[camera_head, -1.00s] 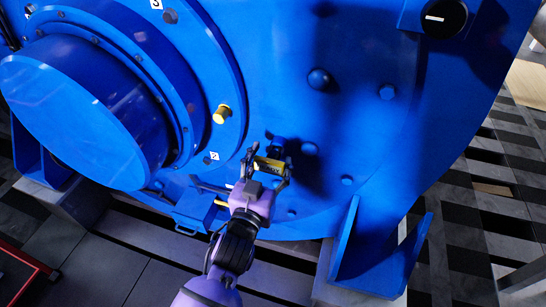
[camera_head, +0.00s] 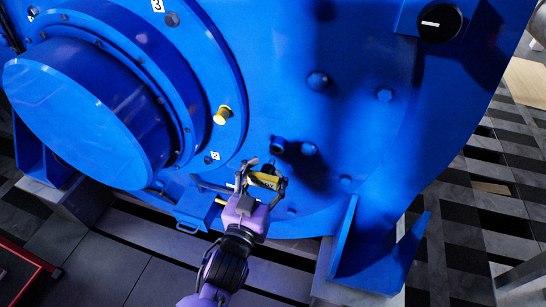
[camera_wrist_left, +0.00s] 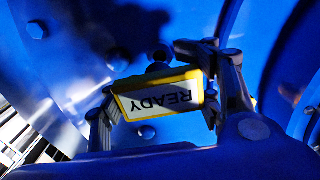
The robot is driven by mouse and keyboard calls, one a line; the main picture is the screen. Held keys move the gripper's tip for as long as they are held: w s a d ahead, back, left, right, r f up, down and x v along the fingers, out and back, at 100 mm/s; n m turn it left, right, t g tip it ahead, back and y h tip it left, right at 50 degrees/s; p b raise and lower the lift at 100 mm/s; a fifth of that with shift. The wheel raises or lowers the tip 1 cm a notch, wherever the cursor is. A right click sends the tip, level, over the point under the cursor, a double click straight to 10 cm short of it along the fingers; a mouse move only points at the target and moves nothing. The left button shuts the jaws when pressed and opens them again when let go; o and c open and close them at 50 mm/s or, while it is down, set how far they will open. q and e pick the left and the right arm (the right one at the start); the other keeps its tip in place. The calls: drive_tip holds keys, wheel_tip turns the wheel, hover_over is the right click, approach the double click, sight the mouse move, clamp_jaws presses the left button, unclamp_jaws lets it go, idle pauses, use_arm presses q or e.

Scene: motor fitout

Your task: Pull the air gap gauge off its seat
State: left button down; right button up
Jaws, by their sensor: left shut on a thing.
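The air gap gauge (camera_head: 266,181) is a yellow-edged block with a dark top end, low on the blue motor face. My left gripper (camera_head: 262,183) is shut on it, one finger on each side. In the left wrist view the gauge (camera_wrist_left: 160,98) shows a white panel reading READY upside down, between the fingers (camera_wrist_left: 162,100). A short blue stub with a dark end (camera_head: 279,146), which looks like the seat, shows just above the gauge. The gauge appears apart from it, though the exact gap in depth is hard to judge. My right gripper is not in view.
The large blue motor face (camera_head: 355,120) fills the middle, with several bolt heads. A yellow plug (camera_head: 222,115) sticks out of the flange at upper left. A blue bracket (camera_head: 375,250) stands at lower right. Dark floor panels lie in front.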

sight(262, 183)
use_arm(q)
drive_tip(key=shift+s+a+r, duration=0.1)
drive_tip(key=shift+s, duration=0.2)
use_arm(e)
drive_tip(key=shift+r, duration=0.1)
use_arm(q)
drive_tip(key=shift+s, duration=0.1)
drive_tip(key=p+v, duration=0.1)
drive_tip(key=v, duration=0.4)
drive_tip(key=shift+s+a+p, duration=0.15)
drive_tip(key=shift+s+p, duration=0.15)
drive_tip(key=shift+p, duration=0.05)
drive_tip(key=p+v, duration=0.2)
drive_tip(key=v, duration=1.4)
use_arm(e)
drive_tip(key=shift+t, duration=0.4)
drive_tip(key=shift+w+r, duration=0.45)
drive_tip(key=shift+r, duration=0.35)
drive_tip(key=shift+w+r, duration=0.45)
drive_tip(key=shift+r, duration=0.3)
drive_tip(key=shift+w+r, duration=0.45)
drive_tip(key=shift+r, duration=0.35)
